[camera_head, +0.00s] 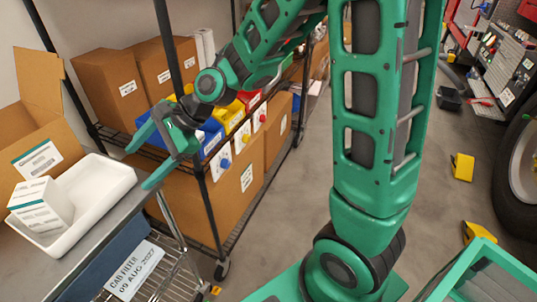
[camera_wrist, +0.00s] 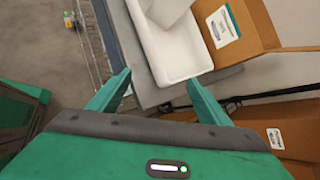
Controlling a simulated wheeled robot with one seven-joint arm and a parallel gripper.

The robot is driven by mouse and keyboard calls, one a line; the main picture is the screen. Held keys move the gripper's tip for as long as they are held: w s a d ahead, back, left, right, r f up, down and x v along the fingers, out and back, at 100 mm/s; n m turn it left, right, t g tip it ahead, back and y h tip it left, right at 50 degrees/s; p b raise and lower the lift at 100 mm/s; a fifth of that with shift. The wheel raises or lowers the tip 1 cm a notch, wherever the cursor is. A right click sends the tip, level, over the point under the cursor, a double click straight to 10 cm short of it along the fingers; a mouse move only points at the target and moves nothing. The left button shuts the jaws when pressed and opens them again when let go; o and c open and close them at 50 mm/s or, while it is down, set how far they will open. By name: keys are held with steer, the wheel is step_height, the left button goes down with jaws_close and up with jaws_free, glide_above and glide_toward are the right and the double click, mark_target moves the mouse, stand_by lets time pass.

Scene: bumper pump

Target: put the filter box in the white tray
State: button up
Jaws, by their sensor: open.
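The filter box (camera_head: 42,205), white with a teal stripe, sits inside the white tray (camera_head: 108,184) at its near left end. It looks slightly tilted, and I cannot tell whether it lies flat on the tray floor. The tray stands on a grey cart top. My gripper (camera_head: 141,166) is open and empty, to the right of the tray and apart from the box. In the wrist view my open fingers (camera_wrist: 158,79) point at the near end of the tray (camera_wrist: 178,62). The filter box (camera_wrist: 166,10) shows there only in part, at the top edge.
An open cardboard box (camera_head: 35,125) stands behind the tray. A wire shelf rack with cartons and coloured bins (camera_head: 208,138) is behind my gripper. A label reading "CAB FILTER" (camera_head: 135,272) hangs on the cart's front. Yellow wheel chocks (camera_head: 463,167) lie on the floor at right.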

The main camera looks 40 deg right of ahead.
steer(key=s+d+f+n+h, duration=0.1)
steer(key=s+d+n+h, duration=0.2)
steer(key=d, duration=0.8)
steer(key=s+d+n+h, duration=0.2)
steer(key=s+d+h, duration=0.1)
steer(key=d, duration=0.9)
steer(key=s+d+n+g+h, duration=0.1)
steer(key=s+d+n, duration=0.1)
steer(key=s+d, duration=0.5)
steer(key=s+d+r+n+g+h, duration=0.1)
steer(key=s+d, duration=0.5)
steer(key=s, duration=0.7)
steer(key=shift+d+r+n+g+h, duration=0.15)
steer(key=shift+d+n+g+h, duration=0.2)
steer(key=shift+n+g+h, duration=0.35)
